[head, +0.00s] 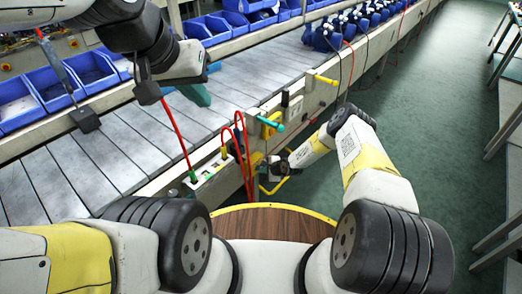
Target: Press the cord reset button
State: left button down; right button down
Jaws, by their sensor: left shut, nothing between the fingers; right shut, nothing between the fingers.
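I cannot single out the cord reset button for sure. A yellow box (268,127) with a green handle (278,116) sits on the side of the conveyor frame, and a pale panel (208,172) with a green plug (192,177) lies to its lower left. My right gripper (276,166) is shut and empty, low beside the frame, below the yellow box and near a yellow bracket (272,187); touching or apart cannot be told. My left gripper (192,82) is shut and empty over the conveyor, with a green piece at its lower end.
Red cables (240,140) loop along the frame between my grippers. A yellow handle (326,80) sticks out farther along. Blue bins (48,93) line the conveyor's (90,165) far side, and blue pumps (325,38) stand at its far end. The green floor (420,120) at right is open.

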dwell(0.4)
jog(key=shift+s+d, duration=0.5)
jog(key=shift+d, duration=0.15)
jog(key=s+d, duration=0.1)
jog(key=d, duration=0.1)
jog(key=s+d, duration=0.2)
dwell(0.4)
dwell(0.5)
